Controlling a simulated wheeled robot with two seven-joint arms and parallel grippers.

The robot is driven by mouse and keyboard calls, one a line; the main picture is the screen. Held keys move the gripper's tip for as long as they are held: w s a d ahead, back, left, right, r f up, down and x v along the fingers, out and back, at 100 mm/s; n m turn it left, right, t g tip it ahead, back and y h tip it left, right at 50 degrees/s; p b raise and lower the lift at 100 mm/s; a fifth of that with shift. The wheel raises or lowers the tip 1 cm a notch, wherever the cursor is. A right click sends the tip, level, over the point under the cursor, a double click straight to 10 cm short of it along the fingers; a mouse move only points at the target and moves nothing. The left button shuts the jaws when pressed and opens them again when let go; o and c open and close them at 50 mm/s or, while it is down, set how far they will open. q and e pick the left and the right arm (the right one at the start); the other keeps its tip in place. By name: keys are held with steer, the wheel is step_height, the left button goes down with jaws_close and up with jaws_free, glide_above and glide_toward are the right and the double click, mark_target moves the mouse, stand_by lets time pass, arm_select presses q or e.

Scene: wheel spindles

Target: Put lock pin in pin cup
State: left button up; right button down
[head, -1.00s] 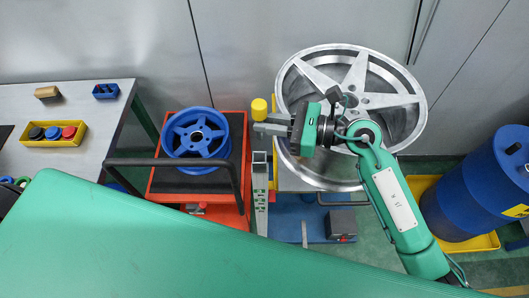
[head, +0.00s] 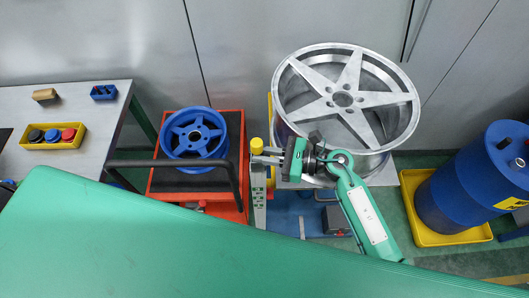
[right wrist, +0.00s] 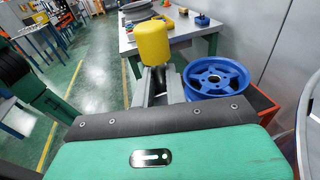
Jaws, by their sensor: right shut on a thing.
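The lock pin has a yellow rounded head (head: 257,146), which also shows in the right wrist view (right wrist: 153,43). My right gripper (head: 264,155) is shut on the pin just below its head; its grey fingers (right wrist: 156,88) show in the right wrist view too. The pin's shaft is mostly hidden by the fingers. The pin is upright, above a narrow grey-green post (head: 259,200) right of the red cart. I cannot make out the pin cup with certainty. My left gripper is not in view.
A blue wheel (head: 195,134) lies on the red cart (head: 238,122), left of the gripper. A large silver wheel (head: 343,98) stands behind and right. A table (head: 85,125) with buttons is at left, a blue drum (head: 465,185) at right.

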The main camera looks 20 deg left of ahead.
steer(key=shift+f, duration=0.15)
steer(key=c, duration=1.4)
jaws_free()
steer(key=shift+c, duration=0.2)
steer(key=shift+r, duration=0.25)
steer(key=d+r+b, duration=0.1)
steer(key=d+b, duration=0.4)
steer(key=d, duration=0.7)
steer(key=shift+w+b, duration=0.25)
steer(key=shift+b, duration=0.1)
